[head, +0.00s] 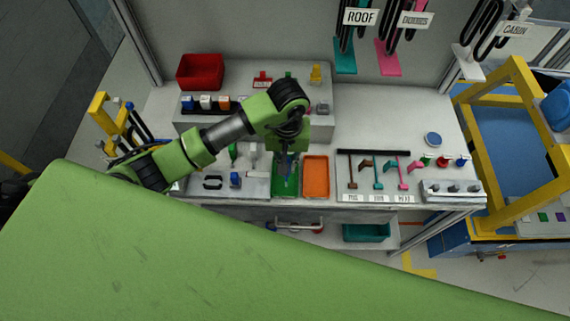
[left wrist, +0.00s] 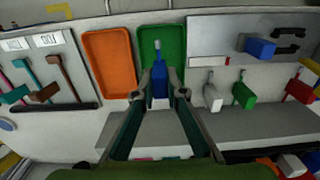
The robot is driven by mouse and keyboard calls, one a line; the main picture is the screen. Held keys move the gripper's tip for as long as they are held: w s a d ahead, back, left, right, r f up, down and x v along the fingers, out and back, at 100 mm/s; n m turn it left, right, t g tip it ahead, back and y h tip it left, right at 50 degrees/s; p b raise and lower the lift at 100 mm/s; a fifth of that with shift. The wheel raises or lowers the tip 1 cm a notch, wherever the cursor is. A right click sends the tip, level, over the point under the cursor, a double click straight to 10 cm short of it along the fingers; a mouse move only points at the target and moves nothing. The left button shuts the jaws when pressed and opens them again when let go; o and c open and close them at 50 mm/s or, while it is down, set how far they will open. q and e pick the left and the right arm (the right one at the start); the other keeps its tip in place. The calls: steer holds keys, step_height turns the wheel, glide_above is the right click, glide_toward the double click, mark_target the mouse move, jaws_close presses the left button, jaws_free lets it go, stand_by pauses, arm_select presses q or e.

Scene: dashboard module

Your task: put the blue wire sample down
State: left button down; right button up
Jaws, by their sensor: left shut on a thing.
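My left gripper (head: 286,166) is over the green tray (head: 292,186) in the head view, mostly hidden by its own arm. In the left wrist view the gripper (left wrist: 162,88) is shut on the blue wire sample (left wrist: 160,82), a blue block with a pale tip pointing toward the tray. The sample overlaps the green tray (left wrist: 176,42) in that view; whether it touches the tray floor I cannot tell. My right gripper is in neither view.
An orange tray (head: 316,176) stands right beside the green one. White, green and red connectors (left wrist: 244,94) hang nearby, and another blue block (left wrist: 260,48) lies on a grey panel. Colored hooked tools (head: 378,172) are to the right. A red bin (head: 200,72) stands behind.

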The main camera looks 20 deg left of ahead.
arm_select(q)
steer(key=shift+w+a+f, duration=0.15)
steer(key=shift+f, duration=0.1)
step_height(320, 180, down, 3)
steer(key=shift+a+r+p, duration=0.1)
steer(key=shift+a+p, duration=0.05)
steer(key=shift+p, duration=0.95)
steer(key=shift+w+f, duration=0.1)
steer(key=shift+f, duration=0.3)
steer(key=shift+f, duration=0.2)
steer(key=c, duration=2)
jaws_free()
steer(key=shift+c, duration=0.2)
steer(key=shift+r, duration=0.1)
